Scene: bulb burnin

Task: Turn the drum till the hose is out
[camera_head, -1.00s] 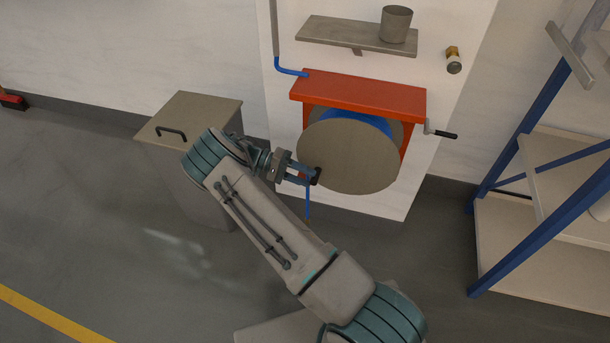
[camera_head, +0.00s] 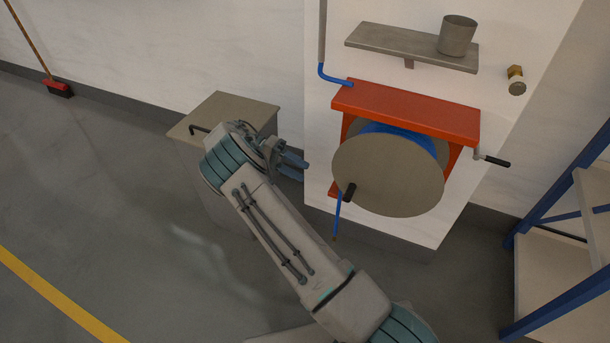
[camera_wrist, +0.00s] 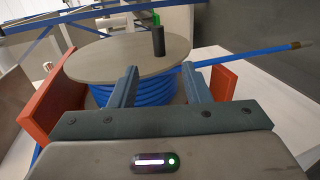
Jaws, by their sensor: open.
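The hose drum (camera_head: 385,172), a grey disc in a red-orange frame (camera_head: 405,108), is mounted on the white wall panel. A black crank knob (camera_head: 349,192) stands out from the disc's lower left. The blue hose (camera_head: 338,212) hangs a short way below the drum. In the wrist view the hose (camera_wrist: 245,57) sticks out to the right with a brass-coloured tip, and blue coils (camera_wrist: 135,92) remain on the drum (camera_wrist: 125,55). My gripper (camera_head: 304,168) is open and empty, left of the drum and apart from the knob (camera_wrist: 158,40), which is beyond its fingers (camera_wrist: 160,85).
A grey lidded bin (camera_head: 225,115) stands behind my arm at left. A small side crank (camera_head: 492,160) is on the frame's right. A shelf (camera_head: 410,45) with a grey cup (camera_head: 457,35) and a brass fitting (camera_head: 516,80) are above. A blue rack (camera_head: 560,190) stands at right.

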